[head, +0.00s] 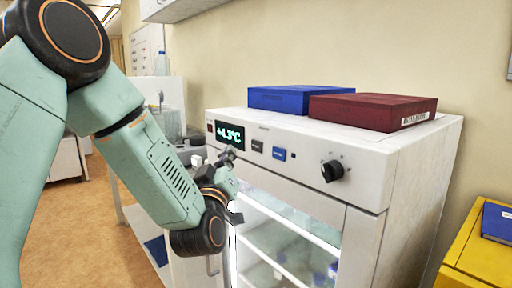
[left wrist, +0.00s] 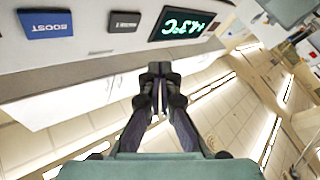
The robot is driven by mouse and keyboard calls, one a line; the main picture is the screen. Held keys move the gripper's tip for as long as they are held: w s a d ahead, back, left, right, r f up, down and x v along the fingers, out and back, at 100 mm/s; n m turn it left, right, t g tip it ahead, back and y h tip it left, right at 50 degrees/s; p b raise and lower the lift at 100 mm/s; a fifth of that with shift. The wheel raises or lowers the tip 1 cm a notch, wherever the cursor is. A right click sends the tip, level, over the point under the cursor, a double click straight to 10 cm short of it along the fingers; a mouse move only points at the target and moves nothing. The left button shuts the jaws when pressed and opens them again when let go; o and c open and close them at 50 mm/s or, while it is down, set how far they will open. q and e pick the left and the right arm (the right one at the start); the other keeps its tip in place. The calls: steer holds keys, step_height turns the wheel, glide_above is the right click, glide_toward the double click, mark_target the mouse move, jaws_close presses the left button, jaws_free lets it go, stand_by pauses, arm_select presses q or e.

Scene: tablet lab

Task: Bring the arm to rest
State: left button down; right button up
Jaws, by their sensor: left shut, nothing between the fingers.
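My left arm comes in from the left in the head view, and its gripper (head: 230,155) is just in front of the white cabinet's (head: 421,164) control panel, below the lit display (head: 230,133) reading +4.3°C. In the left wrist view the fingers (left wrist: 159,72) are together and hold nothing. The wrist view is tilted, with the display (left wrist: 183,24) and the blue BOOST button (left wrist: 46,23) beyond the fingertips. I cannot tell whether the fingertips touch the panel. My right gripper is not in view.
The panel also has a dark button (head: 257,146), a blue button (head: 279,154) and a black knob (head: 332,171). A blue box (head: 290,98) and a dark red box (head: 372,111) lie on the cabinet. A yellow stand (head: 468,262) is at right. Open floor (head: 95,225) shows at left.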

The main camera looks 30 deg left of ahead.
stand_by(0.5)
arm_select(q)
steer(key=s+d+f+m+g+h+b, duration=0.1)
steer(key=s+d+f+m+g+h, duration=0.15)
steer(key=f, duration=0.85)
steer(key=s+d+f+m+g+h+b, duration=0.1)
steer(key=s+d+f+m+g+h, duration=0.2)
steer(key=f, duration=0.7)
steer(key=s+d+f+m+g+h+b, duration=0.1)
steer(key=s+d+f+g+h, duration=0.25)
steer(key=f, duration=0.75)
steer(key=s+d+f+m+g+b, duration=0.1)
steer(key=s+f+g, duration=0.4)
steer(key=s+f, duration=0.6)
steer(key=s+d+f+m+g+y+b, duration=0.1)
steer(key=s+d+f+g+b, duration=0.2)
steer(key=s+f+g, duration=0.3)
steer(key=s+f, duration=0.5)
steer(key=s, duration=0.7)
steer(key=shift+d+m+b, duration=0.15)
steer(key=shift+m+b, duration=0.2)
steer(key=shift+f, duration=0.1)
